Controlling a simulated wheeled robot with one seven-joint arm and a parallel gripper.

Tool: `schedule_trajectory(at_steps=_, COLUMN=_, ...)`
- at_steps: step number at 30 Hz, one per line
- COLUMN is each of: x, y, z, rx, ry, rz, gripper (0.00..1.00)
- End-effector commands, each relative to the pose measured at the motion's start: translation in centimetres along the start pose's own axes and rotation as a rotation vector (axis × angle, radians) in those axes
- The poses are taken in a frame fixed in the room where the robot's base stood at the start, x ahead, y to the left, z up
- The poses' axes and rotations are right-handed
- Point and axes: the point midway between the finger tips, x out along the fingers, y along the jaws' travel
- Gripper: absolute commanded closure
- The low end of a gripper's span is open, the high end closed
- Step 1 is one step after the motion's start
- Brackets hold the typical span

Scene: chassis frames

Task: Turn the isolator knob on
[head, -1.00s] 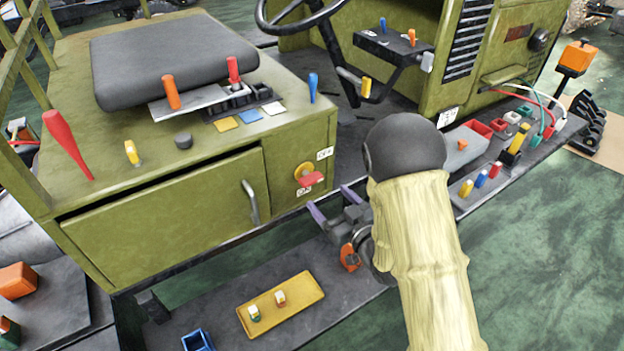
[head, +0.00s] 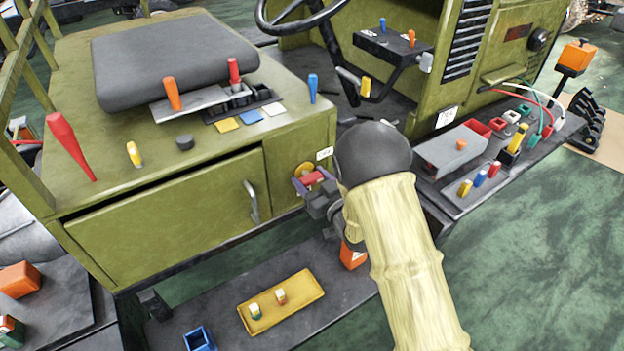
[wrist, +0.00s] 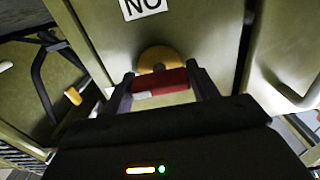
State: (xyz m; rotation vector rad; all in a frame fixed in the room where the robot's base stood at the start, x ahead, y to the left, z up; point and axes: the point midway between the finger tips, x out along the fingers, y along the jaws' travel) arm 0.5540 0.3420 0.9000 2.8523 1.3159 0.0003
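The isolator knob is a red handle (head: 313,178) on a round yellow disc (head: 303,169), on the side of the green seat box. The red handle (wrist: 160,82) and yellow disc (wrist: 158,58) also show in the wrist view. My gripper (head: 314,182) is at the knob, with one finger on each side of the handle. In the wrist view my gripper (wrist: 164,86) stands wide open around the handle, whose ends lie close to both fingers. I cannot tell whether they touch. The ON label (wrist: 143,6) appears upside down there; the OFF label (head: 324,153) is above right of the knob.
A silver door handle (head: 251,201) stands out left of the knob. Below lies a dark step with a yellow tray (head: 281,301) and a blue bin (head: 199,339). A grey box (head: 455,149) and colored switches stand on the right-hand ledge.

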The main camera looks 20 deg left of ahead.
Motion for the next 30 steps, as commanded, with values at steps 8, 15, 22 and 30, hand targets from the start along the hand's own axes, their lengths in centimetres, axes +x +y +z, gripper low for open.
schedule_trajectory(at_steps=8, x=-0.03, y=0.01, z=-0.01, rx=0.002, ry=0.0, rz=0.0, gripper=0.66)
schedule_trajectory(at_steps=15, x=-0.04, y=0.05, z=0.01, rx=0.042, ry=0.002, rz=0.001, gripper=0.66)
schedule_trajectory(at_steps=22, x=-0.07, y=0.11, z=0.13, rx=0.151, ry=0.001, rz=0.002, gripper=0.66)
schedule_trajectory(at_steps=30, x=-0.1, y=0.18, z=0.19, rx=0.369, ry=0.001, rz=0.003, gripper=0.66)
